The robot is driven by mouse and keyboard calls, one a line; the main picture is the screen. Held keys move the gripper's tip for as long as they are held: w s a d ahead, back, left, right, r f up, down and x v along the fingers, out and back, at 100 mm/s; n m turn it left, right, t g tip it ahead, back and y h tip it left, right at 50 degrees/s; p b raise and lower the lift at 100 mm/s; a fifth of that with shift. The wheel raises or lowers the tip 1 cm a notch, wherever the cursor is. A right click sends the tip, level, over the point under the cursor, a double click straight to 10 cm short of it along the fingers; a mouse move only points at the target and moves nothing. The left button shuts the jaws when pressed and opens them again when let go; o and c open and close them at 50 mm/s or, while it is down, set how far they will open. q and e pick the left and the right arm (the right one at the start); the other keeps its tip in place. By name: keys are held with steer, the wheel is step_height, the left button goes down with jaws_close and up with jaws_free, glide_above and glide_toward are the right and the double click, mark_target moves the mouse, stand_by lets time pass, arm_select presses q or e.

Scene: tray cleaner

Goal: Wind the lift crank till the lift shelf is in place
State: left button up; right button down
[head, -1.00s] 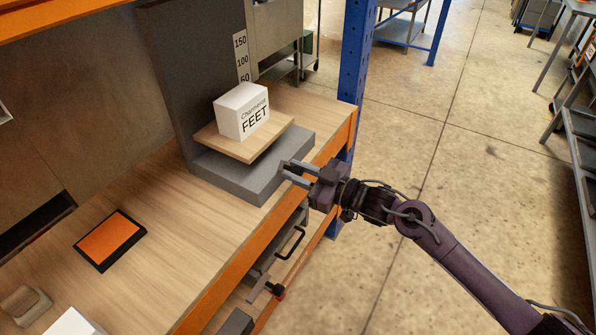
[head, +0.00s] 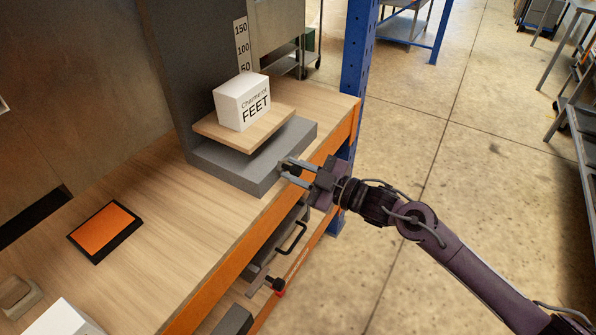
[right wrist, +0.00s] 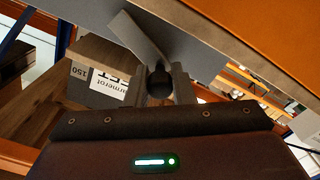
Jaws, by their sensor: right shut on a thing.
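The lift shelf (head: 263,136) is a wooden plate held a little above the grey lift base (head: 262,179), in front of a tall dark grey back panel. A white box labelled FEET (head: 241,100) stands on it. My right gripper (head: 286,169) is at the right side of the base, shut on the lift crank. In the right wrist view a flat grey crank arm (right wrist: 147,36) runs up from the dark round handle between the fingers (right wrist: 160,85). In the head view the fingers mostly hide the crank. My left gripper is not in view.
A scale marked 50, 100 and 150 (head: 243,45) stands behind the box. The wooden bench carries an orange pad with a black frame (head: 105,231). A blue post (head: 360,80) rises behind the arm. Drawer handles (head: 291,238) sit below the orange bench edge.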

steer(key=shift+f+n, duration=0.4)
steer(key=shift+s+a+f+n+b, duration=0.1)
steer(key=shift+n+b, duration=0.2)
steer(key=shift+b, duration=0.2)
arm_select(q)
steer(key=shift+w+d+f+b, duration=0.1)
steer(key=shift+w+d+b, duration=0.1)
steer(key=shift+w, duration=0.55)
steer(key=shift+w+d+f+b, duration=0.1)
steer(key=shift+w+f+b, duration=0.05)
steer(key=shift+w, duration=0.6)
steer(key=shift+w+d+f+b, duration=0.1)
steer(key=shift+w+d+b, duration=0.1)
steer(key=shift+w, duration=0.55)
arm_select(e)
steer(key=shift+f+n, duration=0.25)
steer(key=shift+n, duration=0.55)
steer(key=c, duration=1.3)
jaws_free()
steer(key=shift+s, duration=0.1)
steer(key=shift+o, duration=0.2)
